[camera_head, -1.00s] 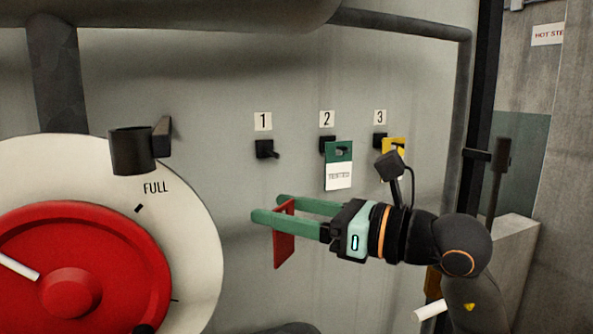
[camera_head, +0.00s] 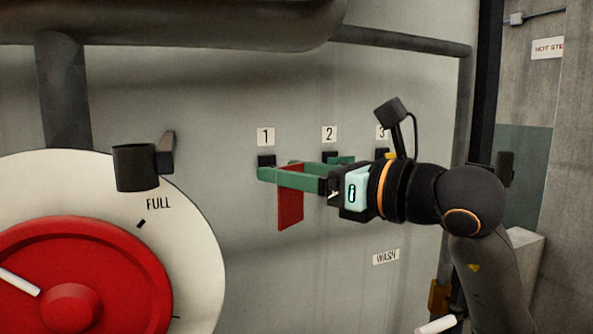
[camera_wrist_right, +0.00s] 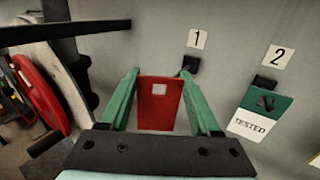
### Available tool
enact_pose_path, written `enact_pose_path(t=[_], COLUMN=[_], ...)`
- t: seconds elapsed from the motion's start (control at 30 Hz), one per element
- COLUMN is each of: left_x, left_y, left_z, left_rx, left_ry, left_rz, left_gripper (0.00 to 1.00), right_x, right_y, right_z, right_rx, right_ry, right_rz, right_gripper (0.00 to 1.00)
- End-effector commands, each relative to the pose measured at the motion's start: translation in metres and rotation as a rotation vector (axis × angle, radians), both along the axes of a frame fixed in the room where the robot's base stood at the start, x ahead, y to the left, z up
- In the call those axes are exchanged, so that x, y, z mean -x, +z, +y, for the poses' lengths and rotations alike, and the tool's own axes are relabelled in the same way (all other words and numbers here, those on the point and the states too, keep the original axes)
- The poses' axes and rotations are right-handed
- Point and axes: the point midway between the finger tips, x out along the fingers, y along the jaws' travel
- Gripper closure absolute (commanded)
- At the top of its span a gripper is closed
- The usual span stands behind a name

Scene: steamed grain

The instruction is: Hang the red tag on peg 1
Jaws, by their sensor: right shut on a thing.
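The red tag (camera_head: 290,203) hangs down between the green fingers of my right gripper (camera_head: 275,172), which is shut on it. The tag also shows between the fingers in the right wrist view (camera_wrist_right: 157,108), with a pale square hole near its upper edge. Peg 1 (camera_head: 266,160) is a black peg under the "1" label, just above the fingertips in the head view. In the right wrist view, peg 1 (camera_wrist_right: 191,63) is beyond the tag, up and to its right; I cannot tell whether they touch. My left gripper is not in view.
Peg 2 (camera_head: 330,156) carries a green and white "TESTED" tag (camera_wrist_right: 254,114), mostly hidden by my gripper in the head view. Peg 3 (camera_head: 382,153) is partly behind my wrist. A red wheel (camera_head: 85,275) and a black bracket (camera_head: 140,166) are at left.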

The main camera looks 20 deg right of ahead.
Motion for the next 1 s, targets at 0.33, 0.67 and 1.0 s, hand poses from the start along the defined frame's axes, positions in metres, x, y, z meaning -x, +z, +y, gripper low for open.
enact_pose_path(t=[0.33, 0.67, 1.0], left_x=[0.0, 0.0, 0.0], left_y=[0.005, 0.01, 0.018], left_z=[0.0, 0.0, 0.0], left_rx=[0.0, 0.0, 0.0], left_ry=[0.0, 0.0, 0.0], left_rz=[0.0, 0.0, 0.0], left_gripper=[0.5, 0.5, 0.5], right_x=[-0.021, -0.041, -0.061], right_y=[-0.002, -0.003, -0.004], right_z=[0.001, 0.001, 0.002], right_rx=[0.001, 0.001, 0.001], right_ry=[0.0, 0.0, 0.0], right_rz=[0.002, 0.001, 0.001], right_gripper=[0.92, 0.92, 0.92])
